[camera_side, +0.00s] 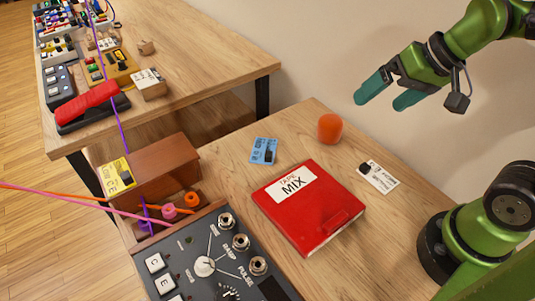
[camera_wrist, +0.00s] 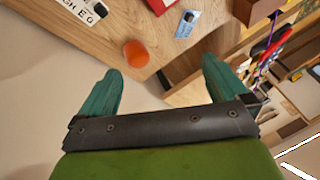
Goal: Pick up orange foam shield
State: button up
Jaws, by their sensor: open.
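The orange foam shield (camera_side: 330,128) is a small rounded orange piece standing on the wooden table near its back edge, behind the red case. In the wrist view the orange foam shield (camera_wrist: 136,53) lies beyond my fingertips, toward the left finger. My gripper (camera_side: 390,95) has teal fingers and is open and empty. It hangs in the air to the right of the foam shield and higher than it. In the wrist view my gripper (camera_wrist: 162,75) shows its two fingers spread wide with nothing between them.
A red "Tape Mix" case (camera_side: 335,222) lies in front of the shield. A blue card (camera_side: 264,151) is to its left and a white card (camera_side: 378,177) to its right. A control panel (camera_side: 190,262) with cables stands at the front. A wall rises behind the table.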

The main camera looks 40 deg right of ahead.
jog(key=w+d+f+m+g, duration=0.2)
jog(key=w+m+g, duration=0.1)
jog(key=w+m, duration=0.45)
jog(key=m+g+h, duration=0.2)
jog(key=m+g, duration=0.1)
jog(key=m, duration=1.6)
send_over(332, 118)
notch_tip(332, 118, down, 3)
notch_tip(332, 118, down, 11)
jog(key=shift+d+r, duration=0.1)
jog(key=shift+a+f, duration=0.2)
jog(key=shift+f, duration=2.55)
jog(key=shift+c, duration=0.3)
jog(key=c, duration=1)
